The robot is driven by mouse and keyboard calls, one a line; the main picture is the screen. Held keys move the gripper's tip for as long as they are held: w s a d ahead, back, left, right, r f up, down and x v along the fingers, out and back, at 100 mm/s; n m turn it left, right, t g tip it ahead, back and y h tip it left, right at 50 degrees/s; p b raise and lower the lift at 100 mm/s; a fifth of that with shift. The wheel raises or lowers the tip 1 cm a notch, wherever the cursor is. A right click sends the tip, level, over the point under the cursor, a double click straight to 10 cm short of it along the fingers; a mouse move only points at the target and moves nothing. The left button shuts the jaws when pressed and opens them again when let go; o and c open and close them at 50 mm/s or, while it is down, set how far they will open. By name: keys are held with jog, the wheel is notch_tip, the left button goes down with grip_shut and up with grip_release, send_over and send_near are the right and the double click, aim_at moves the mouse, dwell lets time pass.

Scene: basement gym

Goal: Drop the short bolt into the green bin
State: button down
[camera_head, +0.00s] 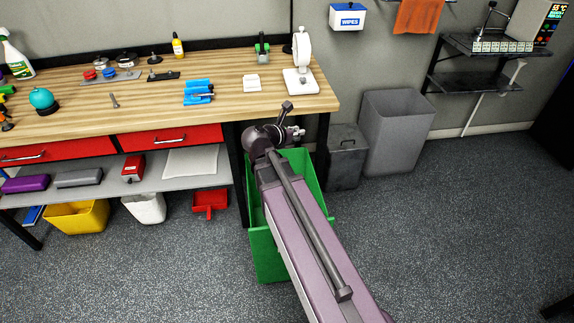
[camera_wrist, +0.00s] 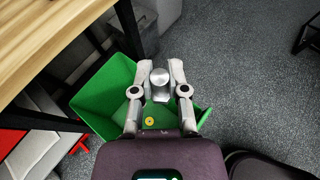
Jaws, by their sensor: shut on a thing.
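My gripper (camera_head: 295,132) is over the green bin (camera_head: 266,258), beside the workbench's right end. In the wrist view my gripper (camera_wrist: 160,72) is shut on a silver metal piece with a round, flat end (camera_wrist: 160,77), which looks like the short bolt. The open green bin (camera_wrist: 104,92) shows below and around the fingers there. A small yellow ring-like thing (camera_wrist: 149,121) shows against the bin's inside. In the head view my arm hides part of the bin, and the held bolt is hard to make out. Another bolt (camera_head: 114,101) lies on the bench.
The wooden workbench (camera_head: 150,100) holds tools, a blue stapler-like item (camera_head: 198,91) and a white stand (camera_head: 301,80). Its right edge and leg are close to my gripper. Grey bins (camera_head: 395,130) stand behind on the right. The right-hand floor is clear.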

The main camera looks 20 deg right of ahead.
jog(key=w+d+f+b, duration=0.1)
jog(key=w+f+b, duration=0.4)
jog(key=f+b, duration=0.4)
jog(key=w+d+f+b, duration=0.1)
jog(key=w+f+b, duration=0.3)
jog(key=f+b, duration=0.5)
jog(key=w+d+f+b, duration=0.1)
jog(key=w+f+b, duration=0.4)
jog(key=f+b, duration=0.4)
jog(key=shift+w+d+f+b, duration=0.15)
jog(key=shift+w+f+b, duration=0.2)
jog(key=shift+f, duration=0.35)
jog(key=shift+f, duration=0.15)
notch_tip(320, 180, down, 6)
jog(key=b, duration=0.6)
jog(key=c, duration=0.6)
grip_release()
